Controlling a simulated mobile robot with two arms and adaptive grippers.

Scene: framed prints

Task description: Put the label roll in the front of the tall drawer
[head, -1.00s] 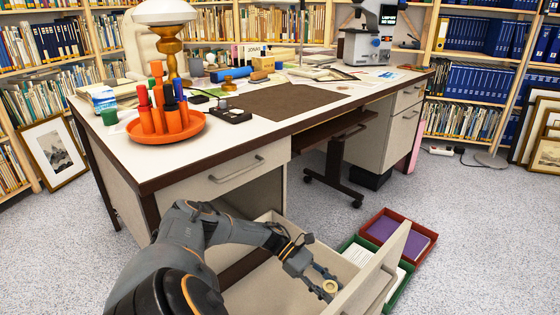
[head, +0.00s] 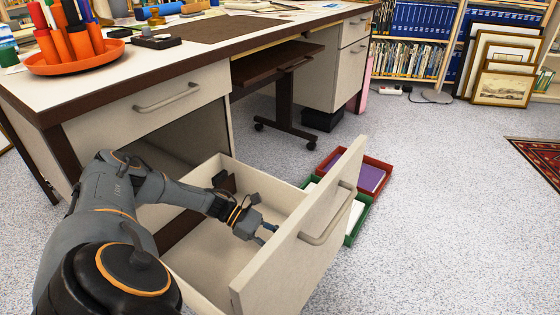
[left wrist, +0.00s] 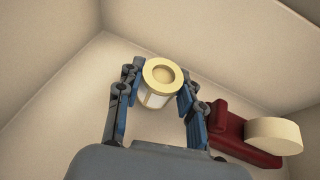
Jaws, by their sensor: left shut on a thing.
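The tall drawer (head: 285,255) is pulled out below the desk's shallow upper drawer (head: 150,105). My left gripper (head: 270,235) reaches down inside it, close behind its front panel. In the left wrist view, my left gripper (left wrist: 158,98) is shut on the label roll (left wrist: 158,78), a cream ring with a pale side. The roll is between the fingertips, near a drawer corner; I cannot tell whether it touches the floor. In the head view the roll is hidden. My right gripper is not in view.
A dark red item with a cream disc (left wrist: 272,135) lies in the drawer, right of the fingers in the left wrist view. A red tray (head: 372,178) and a green tray (head: 357,220) stand on the floor beyond the drawer front. An orange holder (head: 75,60) is on the desk.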

